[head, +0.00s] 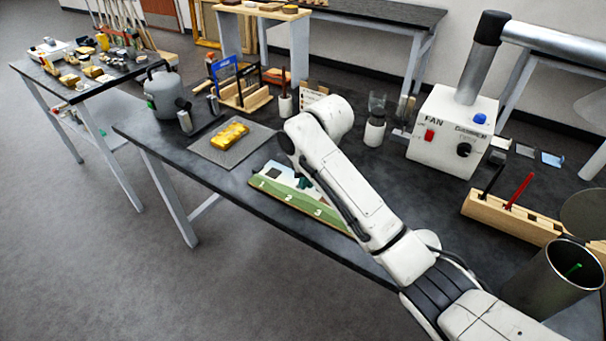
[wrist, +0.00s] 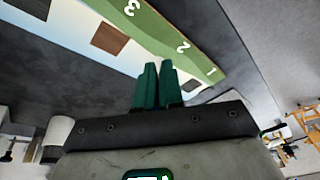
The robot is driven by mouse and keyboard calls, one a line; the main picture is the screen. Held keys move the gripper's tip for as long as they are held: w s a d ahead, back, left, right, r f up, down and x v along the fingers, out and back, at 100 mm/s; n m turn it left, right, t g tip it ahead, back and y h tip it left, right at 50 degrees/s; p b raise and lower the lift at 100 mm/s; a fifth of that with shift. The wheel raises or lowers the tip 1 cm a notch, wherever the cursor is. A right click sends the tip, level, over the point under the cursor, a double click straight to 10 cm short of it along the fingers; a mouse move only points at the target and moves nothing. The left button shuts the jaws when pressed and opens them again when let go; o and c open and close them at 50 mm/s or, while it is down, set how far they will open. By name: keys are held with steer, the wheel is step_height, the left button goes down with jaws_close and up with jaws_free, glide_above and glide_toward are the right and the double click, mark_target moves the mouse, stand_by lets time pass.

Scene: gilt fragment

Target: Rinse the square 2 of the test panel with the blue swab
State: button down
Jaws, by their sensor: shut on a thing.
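The test panel (head: 285,193) lies on the dark bench, with a green strip numbered 1, 2, 3 and a pale blue upper part. It also shows in the wrist view (wrist: 157,28). There a brown square (wrist: 110,38) sits near the 3 and a dark square (wrist: 191,87) near the 1. Square 2 is hidden behind the fingers. My gripper (head: 304,182) is over the panel near the 2. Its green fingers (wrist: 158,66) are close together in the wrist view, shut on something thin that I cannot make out. No blue swab shows clearly elsewhere.
A wooden rack (head: 530,225) with a black and a red stick stands right, beside a metal bin (head: 553,283) with a green stick. A white fan box (head: 450,132) stands behind. A gold fragment (head: 230,134) on a grey mat (head: 213,156) lies left of the panel.

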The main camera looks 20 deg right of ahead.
steer(key=shift+s+d+f+p, duration=0.1)
steer(key=shift+s+d+p, duration=0.2)
steer(key=shift+s, duration=0.2)
steer(key=shift+w+a, duration=0.8)
steer(key=shift+w, duration=0.25)
steer(key=shift+s+d+p, duration=0.8)
steer(key=shift+s+p, duration=0.15)
steer(key=shift+s, duration=0.05)
steer(key=shift+w+a+b, duration=0.4)
steer(key=shift+w+a, duration=0.35)
steer(key=shift+w, duration=0.3)
steer(key=shift+s, duration=0.1)
steer(key=shift+s+d+p, duration=0.75)
steer(key=shift+s+p, duration=0.25)
steer(key=shift+p, duration=0.2)
steer(key=shift+w+a+b, duration=0.45)
steer(key=shift+w+a, duration=0.3)
steer(key=shift+w, duration=0.35)
steer(key=shift+s+r, duration=0.1)
steer(key=shift+r, duration=0.1)
